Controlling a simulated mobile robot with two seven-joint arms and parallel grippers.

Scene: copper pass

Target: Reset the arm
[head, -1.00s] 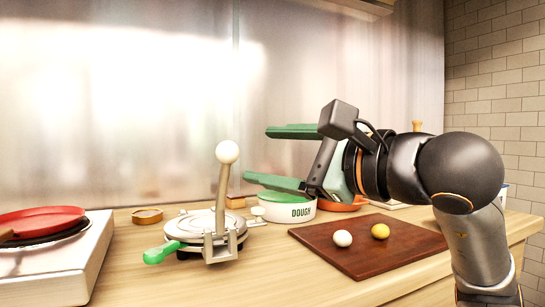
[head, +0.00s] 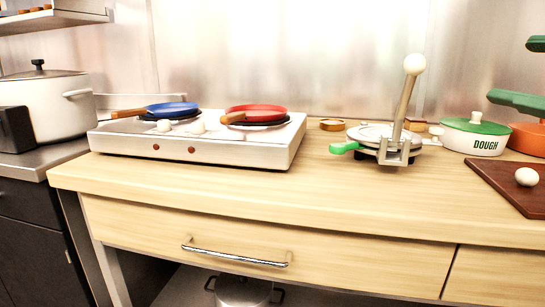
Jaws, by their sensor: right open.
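My right gripper (head: 511,70) shows only in part at the right edge of the head view. Its two green fingers are wide apart with nothing between them. The rest of my right arm is cut off by the edge. My left gripper is out of view.
A tortilla press (head: 375,137) stands with its white-knobbed lever up. Left of it, a white stove (head: 197,148) bears a blue pan (head: 173,109) and a red pan (head: 256,114). A white ball (head: 526,176) lies on a brown board (head: 500,184). The front counter strip is clear.

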